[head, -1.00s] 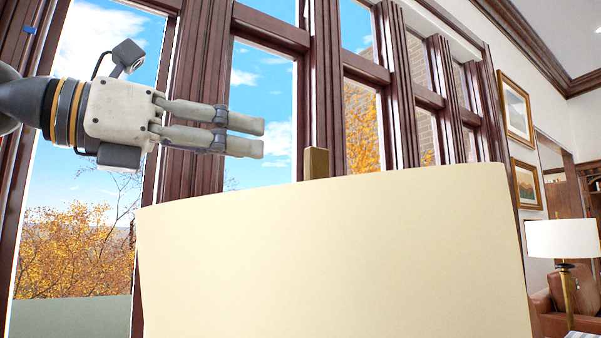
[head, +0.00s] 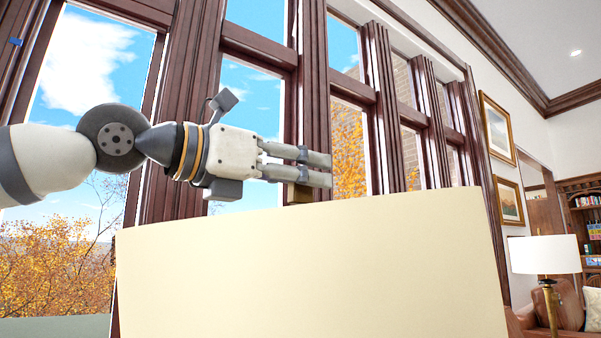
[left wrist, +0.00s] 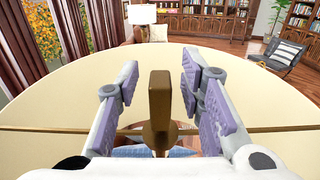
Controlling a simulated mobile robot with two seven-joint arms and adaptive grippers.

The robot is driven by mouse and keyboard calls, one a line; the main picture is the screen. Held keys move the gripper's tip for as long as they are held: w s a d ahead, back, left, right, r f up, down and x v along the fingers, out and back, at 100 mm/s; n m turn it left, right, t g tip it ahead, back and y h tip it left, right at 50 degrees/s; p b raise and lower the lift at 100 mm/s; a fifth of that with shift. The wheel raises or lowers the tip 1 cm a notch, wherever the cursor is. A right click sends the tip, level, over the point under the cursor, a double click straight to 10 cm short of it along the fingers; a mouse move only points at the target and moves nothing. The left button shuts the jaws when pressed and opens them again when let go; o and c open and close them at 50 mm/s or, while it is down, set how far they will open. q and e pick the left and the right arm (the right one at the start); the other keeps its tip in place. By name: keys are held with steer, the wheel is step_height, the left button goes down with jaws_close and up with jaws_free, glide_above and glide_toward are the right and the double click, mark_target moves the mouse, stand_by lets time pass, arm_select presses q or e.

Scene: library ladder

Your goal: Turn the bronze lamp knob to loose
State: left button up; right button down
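The bronze lamp knob (left wrist: 160,105) stands upright at the middle of the lamp, seen in the left wrist view. My left gripper (head: 325,169) is level above the shade's rim, pointing right. In the left wrist view, its purple-padded fingers (left wrist: 160,82) are open on either side of the knob, with a gap on each side. I see no contact. My right gripper is not in view.
A thin bronze bar (left wrist: 60,129) crosses the shade opening below the knob. Tall dark wood window frames (head: 205,110) stand behind my left arm. A second lamp (head: 545,255) and a brown leather chair (head: 572,305) are far off at the right.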

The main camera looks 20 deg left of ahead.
arm_select(q)
jaws_close()
steer(key=shift+n+t+y, duration=0.3)
steer(key=n+t+y, duration=0.2)
steer(key=n+y, duration=0.1)
steer(key=y, duration=0.2)
steer(key=shift+d+n, duration=0.1)
steer(key=shift+n, duration=0.2)
steer(key=n+y, duration=0.2)
steer(key=y, duration=0.1)
steer(key=n+t+y, duration=0.1)
steer(key=n+y, duration=0.1)
steer(key=y, duration=0.2)
steer(key=shift+n, duration=0.3)
steer(key=n+g+y, duration=0.1)
steer(key=n+y, duration=0.1)
steer(key=y, duration=0.1)
steer(key=n+g+y, duration=0.1)
steer(key=n+y, duration=0.1)
steer(key=y, duration=0.1)
steer(key=shift+y, duration=0.4)
steer(key=shift+f+n+g+y, duration=0.1)
steer(key=shift+n+g+y, duration=2)
steer(key=shift+n+y, duration=0.45)
steer(key=shift+g+y, duration=0.3)
steer(key=shift+y, duration=0.05)
